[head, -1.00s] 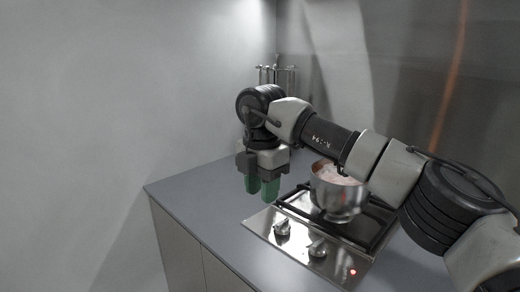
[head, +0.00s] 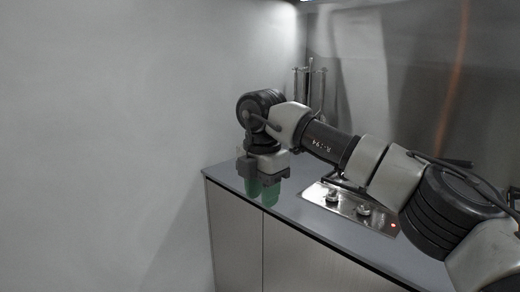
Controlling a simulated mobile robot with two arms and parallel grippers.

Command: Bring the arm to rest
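My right arm comes in from the right and reaches across the view. Its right gripper (head: 262,198) points down with two green fingers, a narrow gap between them and nothing held. It hangs in front of the left part of the grey counter (head: 225,186), above or just off its front edge; the exact height is hard to tell. My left gripper is out of view.
A steel hob (head: 345,201) with knobs and a lit red light is right of the gripper, partly hidden behind my arm. A rack of utensils (head: 309,88) stands at the back. A bare wall (head: 110,140) and free room lie left.

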